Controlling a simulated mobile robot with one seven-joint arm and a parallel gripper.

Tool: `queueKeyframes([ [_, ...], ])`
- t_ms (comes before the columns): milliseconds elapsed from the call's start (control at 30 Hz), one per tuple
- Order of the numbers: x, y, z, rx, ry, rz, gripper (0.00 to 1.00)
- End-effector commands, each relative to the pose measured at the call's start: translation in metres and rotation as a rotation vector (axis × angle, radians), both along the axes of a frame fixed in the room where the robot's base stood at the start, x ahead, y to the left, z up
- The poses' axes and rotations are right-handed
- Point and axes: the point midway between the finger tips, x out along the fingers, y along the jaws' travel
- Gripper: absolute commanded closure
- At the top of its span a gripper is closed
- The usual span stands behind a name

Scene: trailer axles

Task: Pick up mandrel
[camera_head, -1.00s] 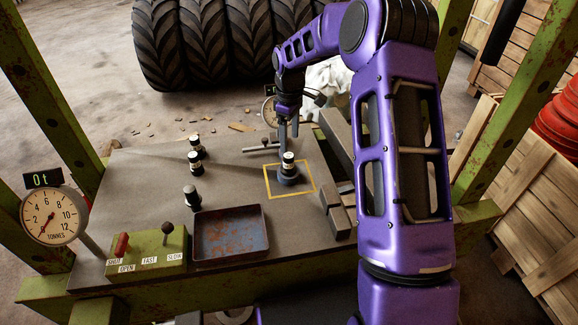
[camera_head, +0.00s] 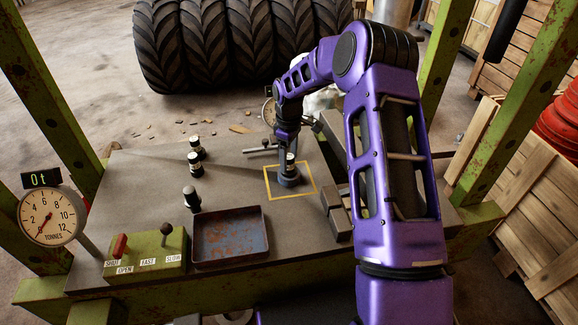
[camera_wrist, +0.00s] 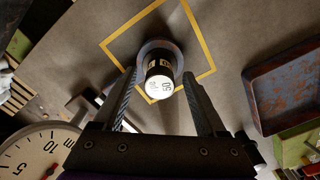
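A dark mandrel (camera_head: 291,160) with a pale top stands upright in a round grey base (camera_head: 288,181) inside a yellow square outline on the bench. In the wrist view the mandrel (camera_wrist: 159,84) shows a white end marked "50", and the ring-like base (camera_wrist: 176,48) surrounds its lower part. My gripper (camera_head: 284,153) is at the mandrel, partly hiding it. In the wrist view my gripper (camera_wrist: 160,76) is open, one finger on each side of the mandrel, with gaps visible. Similar dark pieces stand to the left, including one (camera_head: 191,199) near the tray.
A rusty blue tray (camera_head: 230,236) lies in front. A green control box (camera_head: 146,252) with levers and a dial gauge (camera_head: 50,216) reading about zero are at left. Grey blocks (camera_head: 338,213) lie right of the yellow square. Green posts (camera_head: 60,125) frame the bench.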

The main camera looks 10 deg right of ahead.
Motion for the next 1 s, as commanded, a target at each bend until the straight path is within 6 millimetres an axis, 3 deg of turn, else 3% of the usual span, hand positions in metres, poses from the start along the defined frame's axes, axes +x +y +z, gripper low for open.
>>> queueKeyframes([
  [33,0.0000,0.0000,0.0001,0.000,0.000,0.000,0.37],
  [400,0.0000,0.0000,0.0004,0.000,0.000,0.000,1.00],
  [1000,0.0001,0.0001,0.0006,0.000,0.000,0.000,1.00],
])
